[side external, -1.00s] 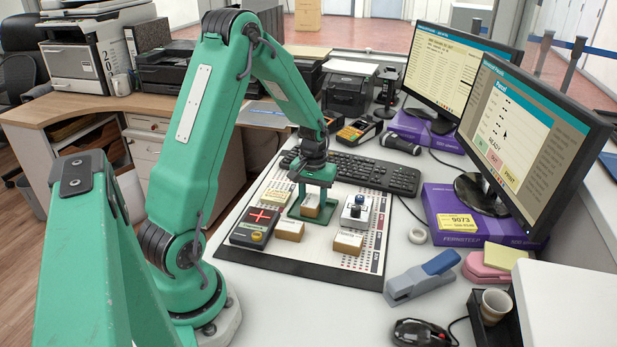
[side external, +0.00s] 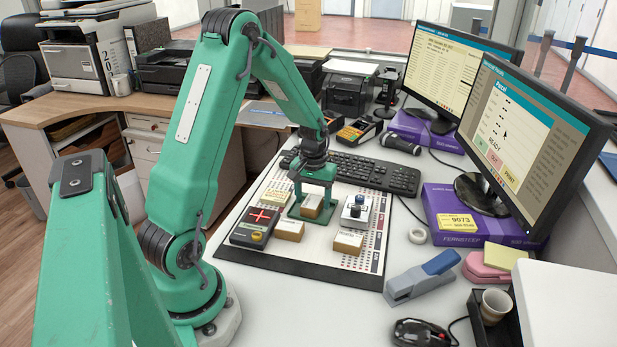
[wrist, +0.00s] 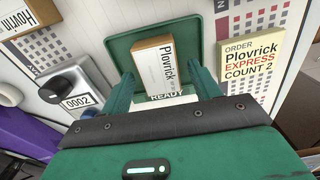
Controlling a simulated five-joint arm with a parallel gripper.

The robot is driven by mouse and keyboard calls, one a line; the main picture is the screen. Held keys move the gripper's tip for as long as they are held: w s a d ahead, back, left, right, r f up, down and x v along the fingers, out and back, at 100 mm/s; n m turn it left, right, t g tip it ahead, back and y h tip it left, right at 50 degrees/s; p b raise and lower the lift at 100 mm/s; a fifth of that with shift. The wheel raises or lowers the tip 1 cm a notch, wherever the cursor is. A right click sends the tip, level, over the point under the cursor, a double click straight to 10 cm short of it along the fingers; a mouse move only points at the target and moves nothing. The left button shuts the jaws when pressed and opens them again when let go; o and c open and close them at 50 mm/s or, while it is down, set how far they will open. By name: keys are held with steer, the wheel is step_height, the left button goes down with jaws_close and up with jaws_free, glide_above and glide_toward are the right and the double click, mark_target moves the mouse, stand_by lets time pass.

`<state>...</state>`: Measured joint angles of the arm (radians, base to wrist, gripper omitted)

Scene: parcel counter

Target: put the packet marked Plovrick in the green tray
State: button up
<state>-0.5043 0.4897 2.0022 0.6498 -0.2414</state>
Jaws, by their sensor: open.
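The packet marked Plovrick (wrist: 157,62), brown with a white label, lies in the green tray (wrist: 119,46), which has a READY label at its near edge. In the side view the packet (side external: 311,207) sits in the tray (side external: 296,212) beneath my arm. My gripper (wrist: 162,82) is open, with one finger on each side of the packet; I cannot tell whether either finger touches it. My gripper (side external: 313,187) also shows over the tray in the side view. The gripper body hides the near part of the tray in the wrist view.
A pale order block (wrist: 252,55) reads Plovrick Express Count 2. Two other packets (side external: 289,230) (side external: 348,242) lie on the mat in front. A red-cross device (side external: 255,226) and a knobbed white unit (side external: 356,211) flank the tray. The keyboard (side external: 365,172) is behind.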

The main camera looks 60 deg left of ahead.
mark_target(314, 202)
step_height(314, 202, up, 12)
stand_by(0.6)
stand_by(0.5)
steer(key=s+d+r+m+t, duration=0.2)
steer(key=s+d+r+m, duration=0.2)
steer(key=s+d, duration=0.3)
steer(key=s+d+r+m+t, duration=0.3)
steer(key=s+d+r, duration=0.3)
steer(key=d, duration=0.7)
steer(key=shift+s+r+m+t, duration=0.35)
steer(key=shift+s+m, duration=0.1)
steer(key=shift+m, duration=0.35)
